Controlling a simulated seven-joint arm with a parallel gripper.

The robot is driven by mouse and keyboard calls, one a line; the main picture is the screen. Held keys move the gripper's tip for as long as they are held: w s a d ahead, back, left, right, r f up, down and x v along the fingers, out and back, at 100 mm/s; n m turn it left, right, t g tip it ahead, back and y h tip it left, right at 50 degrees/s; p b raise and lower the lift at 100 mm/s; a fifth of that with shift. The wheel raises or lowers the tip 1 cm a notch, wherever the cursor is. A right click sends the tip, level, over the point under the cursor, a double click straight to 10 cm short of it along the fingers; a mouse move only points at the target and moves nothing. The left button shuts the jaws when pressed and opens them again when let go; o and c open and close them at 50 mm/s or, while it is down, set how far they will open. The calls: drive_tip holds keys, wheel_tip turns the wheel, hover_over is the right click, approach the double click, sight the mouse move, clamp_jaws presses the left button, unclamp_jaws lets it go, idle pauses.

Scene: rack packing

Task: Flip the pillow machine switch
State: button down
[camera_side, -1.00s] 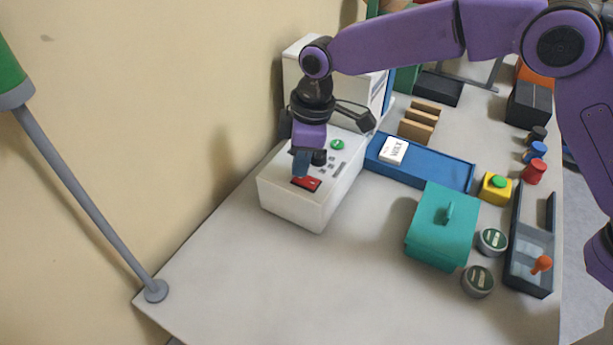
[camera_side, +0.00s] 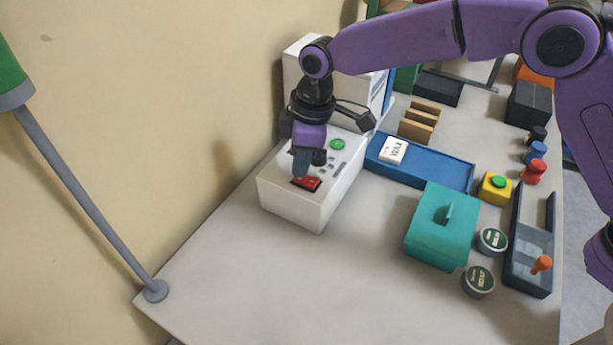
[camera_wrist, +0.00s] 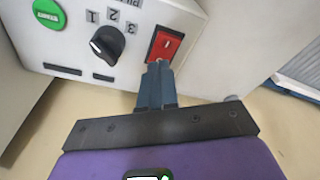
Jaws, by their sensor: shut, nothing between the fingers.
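The pillow machine (camera_side: 310,204) is a white box at the left rear of the table. Its red switch (camera_side: 307,184) is on the front part of its top panel, and it also shows in the wrist view (camera_wrist: 165,45). My gripper (camera_side: 301,172) is shut and empty, its fingertips at the edge of the red switch. In the wrist view the closed fingertips (camera_wrist: 158,66) are just below the switch; I cannot tell whether they touch it. A black knob (camera_wrist: 107,44) marked 1, 2, 3 and a green round button (camera_wrist: 48,13) are beside the switch.
A blue tray (camera_side: 440,172) holding a white pack (camera_side: 393,150) lies right of the machine. A teal lidded box (camera_side: 437,240), two round tins and a yellow box with a green button (camera_side: 496,188) stand further right. The front left table is clear.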

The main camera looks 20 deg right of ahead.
wheel_tip(320, 180, up, 6)
idle(0.8)
idle(0.4)
drive_tip(key=s+d+m, duration=0.1)
drive_tip(key=s+d, duration=1.3)
drive_tip(key=d, duration=0.4)
drive_tip(key=s+d+f+m+h, duration=0.1)
drive_tip(key=s+d, duration=1.4)
drive_tip(key=d, duration=0.3)
drive_tip(key=shift+s+d+f, duration=0.15)
drive_tip(key=shift+d+f, duration=0.05)
drive_tip(key=shift+d, duration=0.1)
